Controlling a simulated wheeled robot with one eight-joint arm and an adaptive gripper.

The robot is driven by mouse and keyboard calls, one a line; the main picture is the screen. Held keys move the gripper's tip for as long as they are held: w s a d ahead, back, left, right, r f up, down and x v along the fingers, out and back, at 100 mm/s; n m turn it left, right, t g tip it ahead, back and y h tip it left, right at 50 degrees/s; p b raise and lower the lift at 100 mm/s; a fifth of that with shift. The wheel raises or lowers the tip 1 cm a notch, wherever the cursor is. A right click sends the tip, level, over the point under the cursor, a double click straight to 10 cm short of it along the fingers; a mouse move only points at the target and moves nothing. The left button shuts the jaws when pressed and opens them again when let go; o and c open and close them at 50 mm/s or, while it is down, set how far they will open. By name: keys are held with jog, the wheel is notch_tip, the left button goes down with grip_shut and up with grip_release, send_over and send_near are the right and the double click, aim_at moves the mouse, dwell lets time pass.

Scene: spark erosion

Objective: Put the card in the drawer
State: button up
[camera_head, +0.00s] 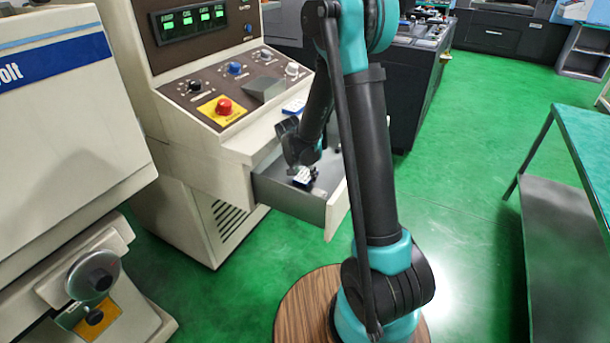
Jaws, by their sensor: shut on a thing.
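The drawer (288,199) is pulled open from the front of the cream control cabinet, below its sloping panel. My gripper (306,181) points down into the drawer opening. It is shut on a small white and blue card (302,175), which shows at the fingertips within the drawer's outline. The fingers are small and dark here and partly cover the card. I cannot tell whether the card touches the drawer floor.
The control panel has a red button (224,106) and several knobs. A cream machine (60,120) stands at left, a green-topped table (590,140) at right. The green floor between is clear.

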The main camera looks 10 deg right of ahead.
aim_at(301, 180)
jog(key=shift+f, duration=0.2)
jog(key=shift+f, duration=0.1)
jog(key=o, duration=1.2)
jog(key=shift+v, duration=3.9)
jog(key=shift+d, duration=0.1)
